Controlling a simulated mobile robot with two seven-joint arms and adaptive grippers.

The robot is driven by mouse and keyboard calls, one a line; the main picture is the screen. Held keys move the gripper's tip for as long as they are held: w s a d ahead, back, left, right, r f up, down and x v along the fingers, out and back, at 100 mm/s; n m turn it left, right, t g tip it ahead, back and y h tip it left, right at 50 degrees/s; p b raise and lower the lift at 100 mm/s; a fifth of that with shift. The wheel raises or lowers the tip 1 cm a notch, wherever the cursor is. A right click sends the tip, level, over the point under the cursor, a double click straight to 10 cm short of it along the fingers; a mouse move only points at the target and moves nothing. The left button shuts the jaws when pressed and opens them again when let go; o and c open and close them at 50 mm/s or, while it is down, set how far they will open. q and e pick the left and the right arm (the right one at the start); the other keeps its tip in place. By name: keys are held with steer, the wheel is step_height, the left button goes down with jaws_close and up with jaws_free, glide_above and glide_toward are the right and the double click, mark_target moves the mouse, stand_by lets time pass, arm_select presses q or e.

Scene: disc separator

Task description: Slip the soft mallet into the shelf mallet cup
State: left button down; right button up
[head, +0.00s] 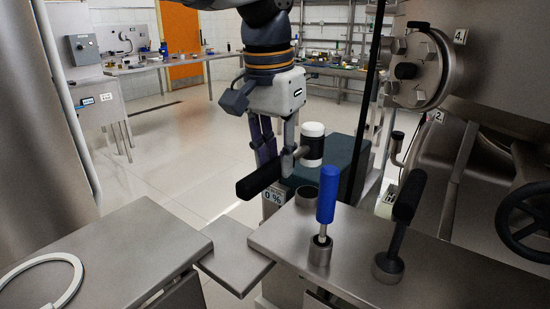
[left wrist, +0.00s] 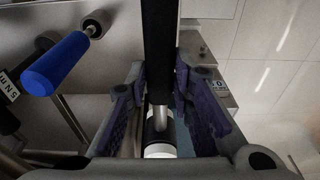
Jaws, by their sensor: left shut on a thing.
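My left gripper (head: 278,158) is shut on the soft mallet, with its black handle (head: 258,182) and its white-and-black head (head: 312,146). The mallet lies roughly level in the air, handle to the left and head to the right. In the left wrist view the handle (left wrist: 158,45) runs between the purple-padded fingers (left wrist: 160,100), with the head (left wrist: 160,151) at the bottom. An empty steel cup (head: 306,196) stands on the steel shelf (head: 290,240), below and slightly right of the gripper. My right gripper is not in view.
A blue-handled tool (head: 328,195) stands in a second cup (head: 320,252); it also shows in the left wrist view (left wrist: 55,65). A black-handled tool (head: 408,197) stands in a third cup (head: 388,267). Separator machinery with a handwheel (head: 525,217) stands at right. A white ring (head: 72,262) lies front left.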

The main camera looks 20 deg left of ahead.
arm_select(q)
glide_above(276, 232)
steer(key=shift+f, duration=3.85)
steer(key=shift+f, duration=0.5)
steer(key=c, duration=1.3)
jaws_free()
steer(key=shift+f, duration=0.1)
steer(key=s+a, duration=0.1)
steer(key=s, duration=0.2)
steer(key=s+a, duration=0.1)
steer(key=s, duration=0.2)
steer(key=s+a, duration=0.1)
steer(key=s, duration=0.2)
steer(key=shift+s+a, duration=0.2)
